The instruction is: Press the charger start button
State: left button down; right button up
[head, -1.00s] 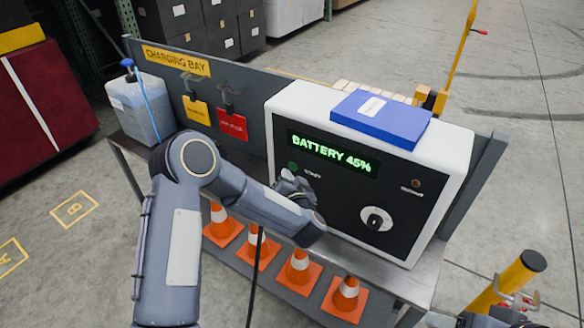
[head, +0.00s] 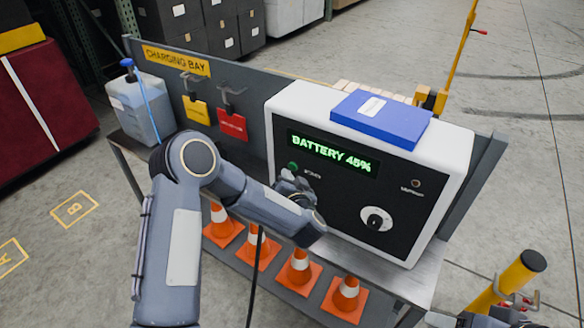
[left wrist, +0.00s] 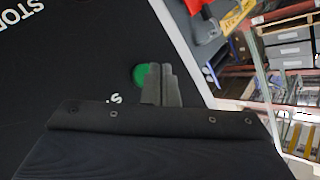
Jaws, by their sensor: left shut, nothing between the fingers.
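The charger (head: 283,100) is a white box with a black front panel, and its green display (head: 332,153) reads "BATTERY 45%". The green start button (head: 292,166) sits below the display's left end; it also shows as a green disc in the left wrist view (left wrist: 139,75). My left gripper (head: 291,182) is shut and empty, close in front of the panel just below the button. In the left wrist view its closed fingertips (left wrist: 160,70) overlap the button's edge; I cannot tell whether they touch it. A grey piece of my right arm shows at the bottom right; its fingers are not clear.
A dial (head: 376,219) and a small stop button (head: 416,183) are on the same panel. A blue box (head: 381,118) lies on top. A jug (head: 138,108) stands left on the bench, with orange cones (head: 298,268) below. A yellow post (head: 515,275) is at right.

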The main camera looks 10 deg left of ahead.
pick_arm(q)
jog(key=shift+w+d, duration=0.1)
jog(key=shift+w, duration=0.05)
jog(key=shift+w+d, duration=0.1)
jog(key=shift+w, duration=0.15)
jog(key=shift+w+d, duration=0.1)
jog(key=shift+w, duration=0.25)
dwell(0.9)
jog(key=shift+s, duration=0.15)
jog(key=shift+s+a, duration=0.25)
jog(key=shift+s, duration=0.35)
jog(key=shift+s+a, duration=0.3)
jog(key=shift+s, duration=0.5)
jog(key=shift+s+a, duration=0.25)
jog(key=shift+s, duration=0.5)
jog(key=shift+s+a, duration=0.3)
jog(key=shift+s, duration=0.5)
